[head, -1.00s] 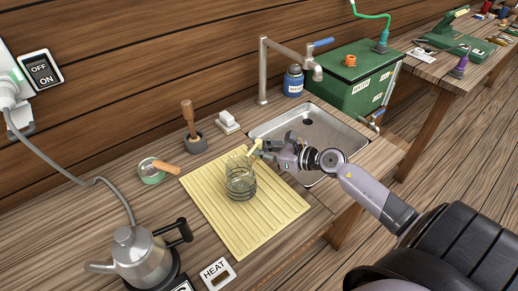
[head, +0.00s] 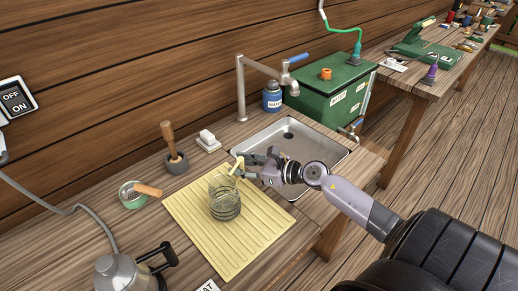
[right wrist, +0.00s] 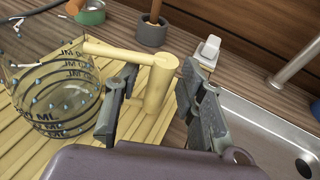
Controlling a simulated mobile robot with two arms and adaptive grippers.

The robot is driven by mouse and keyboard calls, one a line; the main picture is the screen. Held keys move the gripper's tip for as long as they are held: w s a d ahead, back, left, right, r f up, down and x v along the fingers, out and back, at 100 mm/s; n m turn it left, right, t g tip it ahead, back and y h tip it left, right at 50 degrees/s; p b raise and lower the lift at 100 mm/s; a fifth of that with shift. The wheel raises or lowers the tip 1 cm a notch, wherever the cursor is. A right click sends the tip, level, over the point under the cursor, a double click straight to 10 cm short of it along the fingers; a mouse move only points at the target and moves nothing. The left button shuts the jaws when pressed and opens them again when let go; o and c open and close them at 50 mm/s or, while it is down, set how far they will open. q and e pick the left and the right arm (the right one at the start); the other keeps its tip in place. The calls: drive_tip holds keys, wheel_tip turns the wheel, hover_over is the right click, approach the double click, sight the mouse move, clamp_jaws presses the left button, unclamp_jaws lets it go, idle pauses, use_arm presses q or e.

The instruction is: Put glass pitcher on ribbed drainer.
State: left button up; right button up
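The glass pitcher (head: 224,203) is clear with dark rings and a pale yellow handle. It stands upright on the yellow ribbed drainer (head: 258,240), beside the sink. In the right wrist view the pitcher (right wrist: 52,100) is at the left, with its handle (right wrist: 160,85) reaching toward my fingers. My right gripper (head: 250,166) is at the handle, its fingers (right wrist: 160,105) spread on either side with space between them. I cannot tell whether either finger touches the handle. My left gripper is not in view.
The metal sink (head: 325,148) with its faucet (head: 241,90) lies behind and right of the drainer. A mortar with pestle (head: 176,162), a green-rimmed dish (head: 132,196), a white block (head: 208,141) and a kettle (head: 125,272) stand around it. The drainer's front part is bare.

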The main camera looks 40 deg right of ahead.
drive_tip(key=b+v, duration=0.3)
drive_tip(key=v, duration=0.8)
drive_tip(key=shift+s+d, duration=0.15)
drive_tip(key=shift+s, duration=0.2)
